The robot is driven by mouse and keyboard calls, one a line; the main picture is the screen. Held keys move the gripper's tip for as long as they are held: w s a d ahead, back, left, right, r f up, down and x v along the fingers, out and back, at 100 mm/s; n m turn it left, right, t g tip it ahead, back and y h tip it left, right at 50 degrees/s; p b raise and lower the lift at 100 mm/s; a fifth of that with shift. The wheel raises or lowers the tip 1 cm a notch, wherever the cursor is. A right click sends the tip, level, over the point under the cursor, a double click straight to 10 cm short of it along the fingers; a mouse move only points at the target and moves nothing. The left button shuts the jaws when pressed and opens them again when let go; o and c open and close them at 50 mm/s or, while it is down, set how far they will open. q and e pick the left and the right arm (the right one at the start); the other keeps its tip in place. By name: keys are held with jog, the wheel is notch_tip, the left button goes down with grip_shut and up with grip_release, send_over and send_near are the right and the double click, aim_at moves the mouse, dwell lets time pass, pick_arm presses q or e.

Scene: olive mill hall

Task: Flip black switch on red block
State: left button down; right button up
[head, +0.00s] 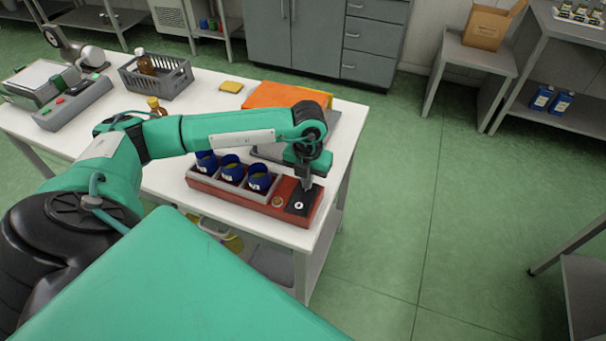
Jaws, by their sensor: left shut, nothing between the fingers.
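The red block (275,207) lies along the front right edge of the white table. Its right end carries a black switch plate (295,207) with a small pale round part on it. My left arm reaches over the table from the left, and my left gripper (307,186) points down, shut and empty, just above or touching the back part of the black plate. I cannot tell whether it touches. The gripper hides part of the plate. My right gripper is not in view.
Several blue cups (231,169) stand in a grey tray on the red block. Behind my arm lies an orange sheet (275,94). A grey crate (178,81) with a bottle and a grey control box (73,105) stand at the left. The floor right of the table is clear.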

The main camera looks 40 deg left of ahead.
pick_arm(q)
jog(key=shift+f, duration=0.3)
jog(key=shift+r, duration=0.15)
jog(key=shift+r+p, duration=0.45)
jog(key=shift+r, duration=0.45)
jog(key=shift+r+p, duration=1.1)
jog(key=shift+r, duration=1.45)
